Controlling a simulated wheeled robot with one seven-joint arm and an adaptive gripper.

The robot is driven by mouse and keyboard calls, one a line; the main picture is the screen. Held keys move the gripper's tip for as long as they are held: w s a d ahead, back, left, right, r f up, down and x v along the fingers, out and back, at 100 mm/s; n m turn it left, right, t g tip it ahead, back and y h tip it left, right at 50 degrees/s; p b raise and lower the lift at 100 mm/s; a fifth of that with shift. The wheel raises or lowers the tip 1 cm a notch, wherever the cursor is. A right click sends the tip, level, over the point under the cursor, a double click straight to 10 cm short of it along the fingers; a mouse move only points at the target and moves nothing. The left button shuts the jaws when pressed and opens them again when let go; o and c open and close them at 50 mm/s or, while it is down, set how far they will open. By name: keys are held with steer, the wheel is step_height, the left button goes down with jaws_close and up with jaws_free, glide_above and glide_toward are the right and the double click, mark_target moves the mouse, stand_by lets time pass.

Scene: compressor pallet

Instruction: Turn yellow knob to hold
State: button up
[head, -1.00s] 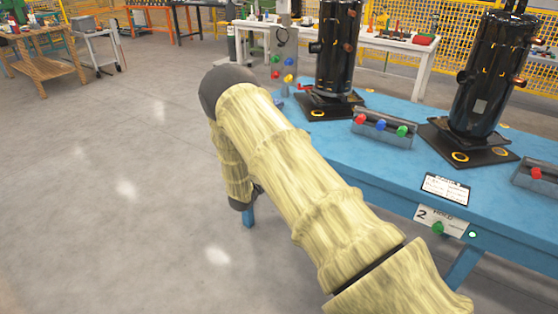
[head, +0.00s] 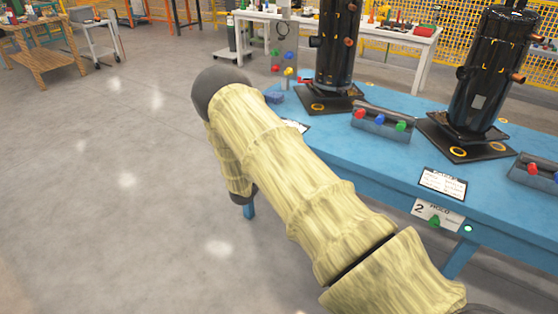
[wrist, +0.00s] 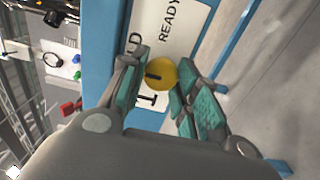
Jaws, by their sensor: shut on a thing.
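In the wrist view the yellow knob (wrist: 161,74) sits on a white label plate (wrist: 183,25) on the blue table's side. It has a short black mark on its face, pointing left in the picture. The plate carries READY, a partly covered word ending in "D", and the figure 1. My gripper (wrist: 160,70) has its teal-padded fingers on either side of the knob, shut on it. In the head view my arm hides the knob, its plate and my gripper.
The blue table (head: 385,180) bears black compressors (head: 480,85) and a grey tray (head: 385,124) of coloured pieces. A second plate (head: 425,212), marked 2, has a green knob (head: 434,222) and a lit green lamp (head: 468,228). Open floor lies left.

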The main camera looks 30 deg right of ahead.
steer(key=o, duration=1)
steer(key=shift+a, duration=0.15)
steer(key=v, duration=1.1)
steer(key=shift+s+a, duration=0.15)
steer(key=shift+a, duration=0.2)
steer(key=shift+f, duration=0.1)
